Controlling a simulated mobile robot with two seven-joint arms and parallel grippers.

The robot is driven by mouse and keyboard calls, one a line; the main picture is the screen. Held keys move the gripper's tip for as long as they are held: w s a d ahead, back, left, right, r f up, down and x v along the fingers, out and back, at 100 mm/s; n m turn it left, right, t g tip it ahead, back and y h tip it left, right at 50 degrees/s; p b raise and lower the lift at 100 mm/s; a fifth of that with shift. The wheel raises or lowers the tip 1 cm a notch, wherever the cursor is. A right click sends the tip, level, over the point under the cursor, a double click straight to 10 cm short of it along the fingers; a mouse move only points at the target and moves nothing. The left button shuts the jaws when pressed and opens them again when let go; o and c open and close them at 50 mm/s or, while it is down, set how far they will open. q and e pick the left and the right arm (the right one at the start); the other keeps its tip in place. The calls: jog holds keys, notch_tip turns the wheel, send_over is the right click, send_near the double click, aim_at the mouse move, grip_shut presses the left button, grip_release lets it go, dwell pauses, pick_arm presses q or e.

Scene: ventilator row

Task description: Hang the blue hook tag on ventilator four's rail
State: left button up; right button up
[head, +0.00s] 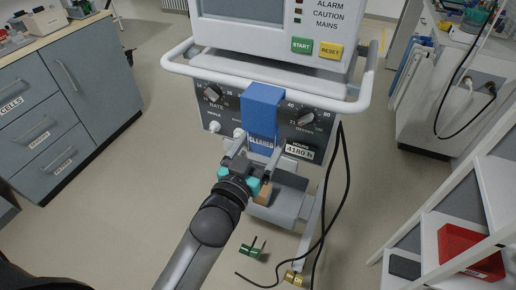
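The blue hook tag (263,108) is at the ventilator's white front rail (200,72), with its blue top over the front of the bar. The ventilator's number is not visible. My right gripper is not in view.
Knobs (213,93) flank the tag. Black cables hang at the ventilator's right. A green clip-like piece (252,247) and a yellow tag (293,278) are low down. A grey drawer cabinet (60,100) stands left; a white shelf with a red bin (468,250) stands right.

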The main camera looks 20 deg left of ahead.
pick_arm(q)
jog(key=w+f+b, duration=0.1)
jog(key=w+b, duration=0.2)
jog(key=w, duration=0.4)
jog(key=shift+d+f+b, duration=0.15)
jog(key=shift+f+b, duration=0.15)
jog(key=o, duration=1.1)
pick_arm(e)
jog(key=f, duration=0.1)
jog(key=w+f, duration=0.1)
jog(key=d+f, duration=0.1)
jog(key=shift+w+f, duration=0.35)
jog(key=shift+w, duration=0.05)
pick_arm(q)
jog(key=shift+s, duration=0.1)
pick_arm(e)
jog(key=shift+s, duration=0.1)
pick_arm(q)
jog(key=s+p, duration=0.2)
jog(key=s, duration=1.3)
jog(key=shift+a, duration=0.4)
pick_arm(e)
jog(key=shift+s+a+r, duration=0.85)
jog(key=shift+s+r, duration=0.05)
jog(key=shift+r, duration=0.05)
